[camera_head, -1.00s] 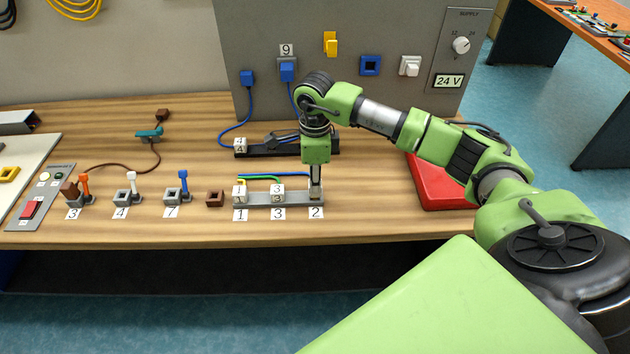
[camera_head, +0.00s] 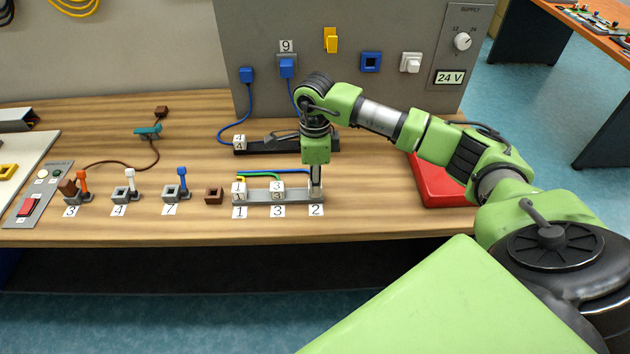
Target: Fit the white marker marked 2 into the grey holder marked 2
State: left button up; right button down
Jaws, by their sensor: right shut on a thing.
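The grey holder (camera_head: 297,197) is a long low rail on the front of the wooden table, with white labels 1, 3 and 2 along its front. The label 2 (camera_head: 316,210) is at its right end. White markers 1 (camera_head: 239,190) and 3 (camera_head: 277,189) stand in the left and middle places. My right gripper (camera_head: 316,188) points straight down over the right end, shut on the white marker. The fingers hide most of this marker and its number, and I cannot tell how deep it sits. My left gripper is not in view.
A black rail (camera_head: 262,149) with a marker 4 lies behind. Blue and green wires run behind the holder.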

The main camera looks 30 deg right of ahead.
jog(key=shift+s+f+b, duration=0.1)
jog(key=shift+f+b, duration=0.25)
dwell(0.7)
jog(key=c, duration=1.6)
grip_release()
jog(key=shift+c, duration=0.2)
